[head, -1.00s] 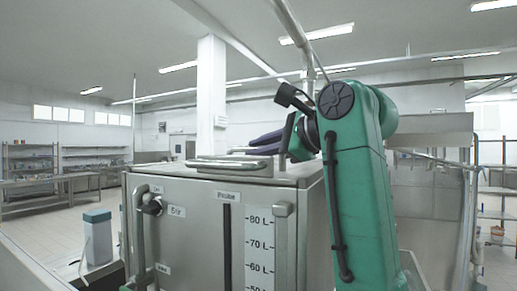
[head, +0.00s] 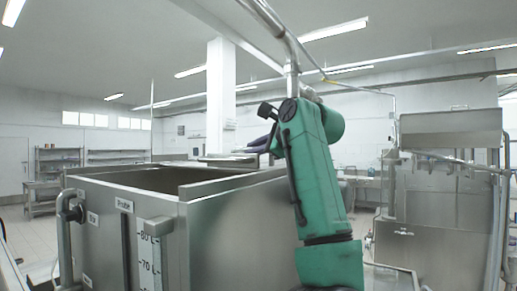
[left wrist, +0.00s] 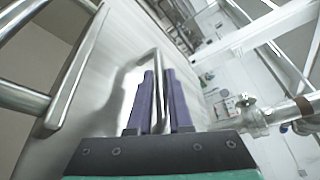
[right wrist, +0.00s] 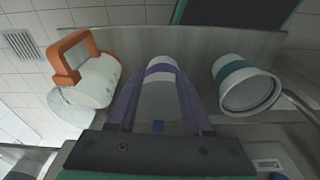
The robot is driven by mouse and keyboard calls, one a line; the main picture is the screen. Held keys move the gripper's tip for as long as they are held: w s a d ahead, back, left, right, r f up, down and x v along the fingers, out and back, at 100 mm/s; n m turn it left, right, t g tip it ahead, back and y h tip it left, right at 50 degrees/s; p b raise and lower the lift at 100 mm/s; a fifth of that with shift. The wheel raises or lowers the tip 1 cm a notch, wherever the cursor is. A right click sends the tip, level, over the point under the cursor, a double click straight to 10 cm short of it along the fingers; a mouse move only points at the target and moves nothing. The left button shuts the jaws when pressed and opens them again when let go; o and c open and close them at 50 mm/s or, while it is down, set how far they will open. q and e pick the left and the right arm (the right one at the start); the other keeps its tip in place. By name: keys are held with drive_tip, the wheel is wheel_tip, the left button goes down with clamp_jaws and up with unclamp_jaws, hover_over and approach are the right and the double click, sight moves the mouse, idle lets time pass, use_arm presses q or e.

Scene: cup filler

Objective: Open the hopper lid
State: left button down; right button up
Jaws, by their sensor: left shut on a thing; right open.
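The metal hopper (head: 240,225) stands in front of me in the head view, with a dark opening (head: 160,180) showing in its top. The lid (head: 230,159) lies at the far side of that opening. In the left wrist view the lid (left wrist: 115,60) is a brushed metal sheet with a bar handle (left wrist: 158,60). My left gripper (left wrist: 157,80) is shut on this handle; its purple fingers (head: 260,143) show small in the head view. My right gripper (right wrist: 160,85) is open, seen only in the right wrist view.
In the right wrist view a white cup with a purple band (right wrist: 160,68) stands between the open fingers. An orange-handled jug (right wrist: 98,80) is left, a teal-banded cup (right wrist: 245,85) right. A steel machine (head: 450,200) stands right in the head view.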

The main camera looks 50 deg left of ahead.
use_arm(q)
drive_tip(key=shift+s+a, duration=0.1)
drive_tip(key=shift+s, duration=0.05)
drive_tip(key=shift+w, duration=0.2)
drive_tip(key=shift+w+a+f, duration=0.1)
drive_tip(key=shift+w+f, duration=0.05)
drive_tip(key=shift+w, duration=0.2)
drive_tip(key=c, duration=0.8)
unclamp_jaws()
drive_tip(key=shift+a, duration=0.15)
drive_tip(key=shift+c, duration=0.2)
drive_tip(key=shift+a+f, duration=0.15)
drive_tip(key=shift+a, duration=0.4)
drive_tip(key=shift+d, duration=0.2)
drive_tip(key=d+r, duration=0.3)
drive_tip(key=d, duration=1.1)
drive_tip(key=shift+s, duration=0.35)
use_arm(e)
drive_tip(key=s, duration=0.1)
drive_tip(key=s+d, duration=0.1)
drive_tip(key=s, duration=0.1)
drive_tip(key=shift+s+f, duration=0.15)
drive_tip(key=shift+f, duration=0.05)
use_arm(q)
drive_tip(key=shift+a, duration=0.2)
drive_tip(key=shift+d, duration=0.1)
